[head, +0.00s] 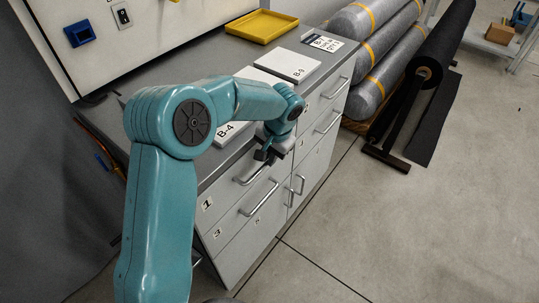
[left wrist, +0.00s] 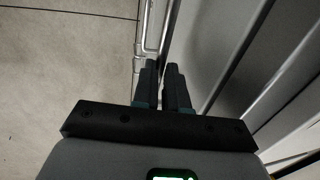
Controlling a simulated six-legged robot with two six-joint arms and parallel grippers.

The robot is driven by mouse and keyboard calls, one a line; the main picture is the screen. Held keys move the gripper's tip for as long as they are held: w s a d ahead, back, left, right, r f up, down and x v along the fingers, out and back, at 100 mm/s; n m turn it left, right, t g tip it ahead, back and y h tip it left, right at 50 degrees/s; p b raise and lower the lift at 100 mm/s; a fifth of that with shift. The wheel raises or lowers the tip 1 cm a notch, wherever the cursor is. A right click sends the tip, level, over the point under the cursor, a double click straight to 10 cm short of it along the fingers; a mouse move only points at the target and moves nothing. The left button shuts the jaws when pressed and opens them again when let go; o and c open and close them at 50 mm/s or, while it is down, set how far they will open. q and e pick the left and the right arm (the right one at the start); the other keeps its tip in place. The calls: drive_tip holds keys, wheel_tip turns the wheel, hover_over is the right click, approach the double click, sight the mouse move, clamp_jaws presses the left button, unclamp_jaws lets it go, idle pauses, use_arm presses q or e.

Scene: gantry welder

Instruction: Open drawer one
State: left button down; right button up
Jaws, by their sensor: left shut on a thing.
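Drawer one (head: 222,196), with a "1" label on its grey front, is the top left drawer of the cabinet. Its front looks about flush with drawer 3 below. Its bar handle (head: 249,178) runs along the front. My left gripper (head: 267,156) is at the right end of this handle, shut on it; the arm partly hides the contact. In the left wrist view the two dark fingers (left wrist: 161,85) stand close together by a pale metal bar (left wrist: 147,40), with the drawer fronts to the right. My right gripper is not in view.
Drawer 3 (head: 235,222) and other handled drawers fill the cabinet front. White cards, including B-4 (head: 230,133) and B-9 (head: 288,66), and a yellow tray (head: 262,25) lie on the countertop. The floor (head: 400,220) before the cabinet is clear.

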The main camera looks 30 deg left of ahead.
use_arm(q)
drive_tip(key=s+d, duration=0.2)
drive_tip(key=d, duration=3.2)
drive_tip(key=shift+s+d, duration=0.3)
drive_tip(key=shift+d, duration=0.05)
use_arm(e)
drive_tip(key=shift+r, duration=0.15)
use_arm(q)
drive_tip(key=shift+r, duration=0.1)
drive_tip(key=c, duration=1.2)
unclamp_jaws()
drive_tip(key=shift+o, duration=0.2)
